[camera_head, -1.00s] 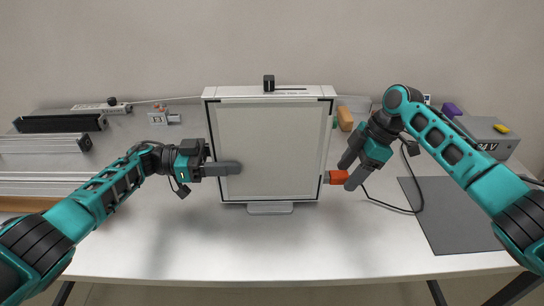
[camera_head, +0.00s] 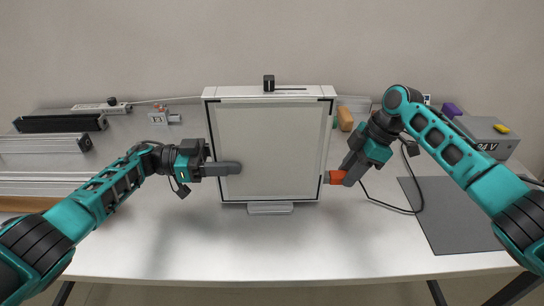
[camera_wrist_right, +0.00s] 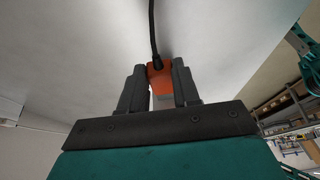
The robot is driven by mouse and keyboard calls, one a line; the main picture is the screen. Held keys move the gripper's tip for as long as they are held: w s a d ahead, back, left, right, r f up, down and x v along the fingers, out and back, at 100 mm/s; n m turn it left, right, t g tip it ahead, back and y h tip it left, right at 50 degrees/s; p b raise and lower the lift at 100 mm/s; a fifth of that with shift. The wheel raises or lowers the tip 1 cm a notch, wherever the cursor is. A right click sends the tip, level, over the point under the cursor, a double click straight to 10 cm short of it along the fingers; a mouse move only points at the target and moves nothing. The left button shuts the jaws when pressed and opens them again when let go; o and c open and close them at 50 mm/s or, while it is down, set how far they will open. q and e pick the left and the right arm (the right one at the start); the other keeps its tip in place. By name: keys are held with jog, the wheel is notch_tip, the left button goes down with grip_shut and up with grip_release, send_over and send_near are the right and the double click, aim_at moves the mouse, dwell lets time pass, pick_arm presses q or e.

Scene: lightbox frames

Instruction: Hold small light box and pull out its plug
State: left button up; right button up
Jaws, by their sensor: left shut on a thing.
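The light box (camera_head: 270,150) is a white-framed panel with a pale grey face, standing upright on a small foot in the middle of the table. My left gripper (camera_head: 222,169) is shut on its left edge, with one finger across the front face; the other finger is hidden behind. The orange plug (camera_head: 337,177) is at the lower right edge of the box, seemingly still in its socket. My right gripper (camera_head: 350,172) has its fingers closed against both sides of the plug. In the right wrist view the plug (camera_wrist_right: 159,78) sits between the two dark fingers.
A black cable (camera_head: 388,206) runs from the plug over the table to the right. A grey mat (camera_head: 450,215) and a grey 24 V power unit (camera_head: 485,135) are on the right. Metal rails (camera_head: 45,143) lie at the left. The front of the table is clear.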

grip_shut()
jog(key=shift+d, duration=2.15)
jog(key=shift+d, duration=0.2)
jog(key=shift+r, duration=0.1)
jog(key=shift+r, duration=1.95)
